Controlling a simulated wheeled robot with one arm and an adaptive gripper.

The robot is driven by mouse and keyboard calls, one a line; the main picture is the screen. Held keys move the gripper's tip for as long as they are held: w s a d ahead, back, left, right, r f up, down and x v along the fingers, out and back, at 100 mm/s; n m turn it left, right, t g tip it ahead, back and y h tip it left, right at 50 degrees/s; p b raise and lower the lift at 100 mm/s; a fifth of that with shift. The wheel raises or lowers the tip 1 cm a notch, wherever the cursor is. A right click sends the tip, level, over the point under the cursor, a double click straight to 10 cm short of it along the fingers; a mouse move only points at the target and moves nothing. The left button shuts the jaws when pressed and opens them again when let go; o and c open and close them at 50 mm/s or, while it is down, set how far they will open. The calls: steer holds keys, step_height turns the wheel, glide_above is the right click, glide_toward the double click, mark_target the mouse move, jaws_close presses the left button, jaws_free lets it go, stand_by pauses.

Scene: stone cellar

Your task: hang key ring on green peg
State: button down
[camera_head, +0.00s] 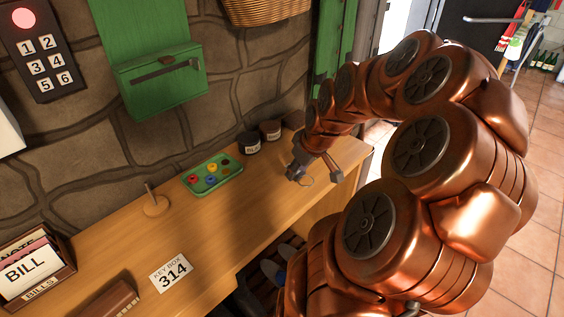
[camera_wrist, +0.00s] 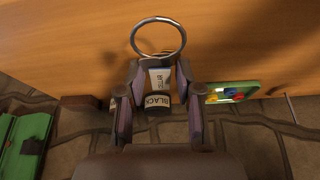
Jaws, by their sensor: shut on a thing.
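A thin metal key ring (camera_wrist: 158,38) stands out beyond my fingertips in the wrist view. It shows as a small loop in the head view (camera_head: 307,181). My gripper (camera_wrist: 158,70) is shut on a light tag at the ring, with lettering only partly readable. In the head view my gripper (camera_head: 297,172) is above the right end of the desk. No green peg can be made out. A green wall box (camera_head: 160,85) with a dark bar across its front hangs left of my gripper, well apart from it.
A numbered keypad (camera_head: 42,50) is at upper left.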

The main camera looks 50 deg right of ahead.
steer(key=p, duration=0.5)
glide_above(273, 155)
steer(key=shift+s+f, duration=0.45)
steer(key=shift+f, duration=0.3)
steer(key=shift+d+f+p, duration=0.1)
steer(key=shift+f+p, duration=0.35)
steer(key=shift+f, duration=1.1)
steer(key=shift+f+b, duration=0.65)
steer(key=shift+b, duration=0.1)
steer(key=c, duration=0.8)
jaws_free()
steer(key=shift+f, duration=0.15)
steer(key=shift+r+p, duration=0.25)
steer(key=shift+p, duration=0.05)
